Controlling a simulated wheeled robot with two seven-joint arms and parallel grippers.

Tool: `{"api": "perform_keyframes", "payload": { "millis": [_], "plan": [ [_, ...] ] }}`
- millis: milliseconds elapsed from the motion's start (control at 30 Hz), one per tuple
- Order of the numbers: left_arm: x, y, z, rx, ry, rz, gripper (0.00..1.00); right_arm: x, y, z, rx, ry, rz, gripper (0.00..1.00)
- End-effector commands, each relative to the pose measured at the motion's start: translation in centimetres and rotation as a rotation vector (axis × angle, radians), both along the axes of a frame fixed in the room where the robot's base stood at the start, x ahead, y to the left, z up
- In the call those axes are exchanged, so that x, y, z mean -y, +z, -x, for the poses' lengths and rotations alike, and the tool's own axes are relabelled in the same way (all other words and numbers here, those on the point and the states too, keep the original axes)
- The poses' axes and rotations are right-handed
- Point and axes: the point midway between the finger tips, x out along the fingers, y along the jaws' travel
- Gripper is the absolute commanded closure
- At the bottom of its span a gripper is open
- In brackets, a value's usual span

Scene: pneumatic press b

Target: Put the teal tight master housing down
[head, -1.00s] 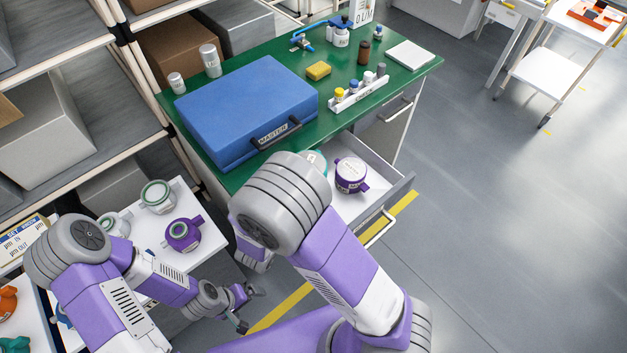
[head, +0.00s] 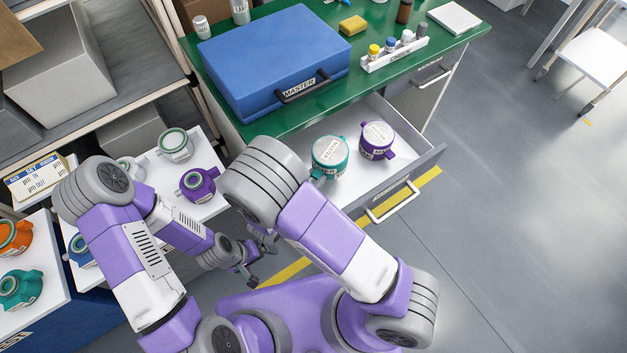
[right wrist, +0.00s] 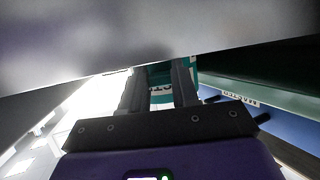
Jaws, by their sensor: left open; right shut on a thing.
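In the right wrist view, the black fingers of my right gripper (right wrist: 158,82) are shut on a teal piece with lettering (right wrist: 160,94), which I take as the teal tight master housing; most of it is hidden. In the head view this gripper is hidden behind my right arm. A teal housing with a white labelled lid (head: 330,152) shows upright at the open drawer, partly beside my arm's elbow; I cannot tell whether it is the held one. My left gripper (head: 250,277) is open and empty, low in front of the bench.
The open drawer (head: 394,192) also holds a purple housing (head: 377,140). The green bench (head: 262,127) bears a blue MASTER case (head: 275,62) and a bottle rack (head: 395,56). A white tray table (head: 207,208) at left carries more housings, including a purple one (head: 197,184).

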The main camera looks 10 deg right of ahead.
Motion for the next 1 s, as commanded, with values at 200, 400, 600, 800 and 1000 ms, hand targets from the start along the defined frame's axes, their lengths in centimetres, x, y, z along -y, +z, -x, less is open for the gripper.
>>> {"api": "perform_keyframes", "payload": {
  "millis": [200,400,600,800,1000],
  "plan": [
    [0.0,-0.1,0.0,0.000,0.000,0.000,0.00,0.0,-0.2,-0.1,0.006,0.000,0.002,1.00],
    [0.0,-0.3,0.0,0.000,0.000,0.000,0.00,0.0,-0.6,-0.1,0.004,-0.001,0.002,1.00],
    [0.0,-0.7,0.0,0.000,0.000,0.000,0.00,0.0,-1.2,-0.1,0.005,-0.001,0.001,1.00],
    [0.0,-0.7,0.0,0.000,0.000,0.000,0.00,0.0,-1.4,-0.1,0.005,0.000,0.001,1.00],
    [0.0,-0.7,0.0,0.000,0.000,0.000,0.00,0.0,-1.5,0.0,0.002,0.000,-0.002,0.41]
  ]
}}
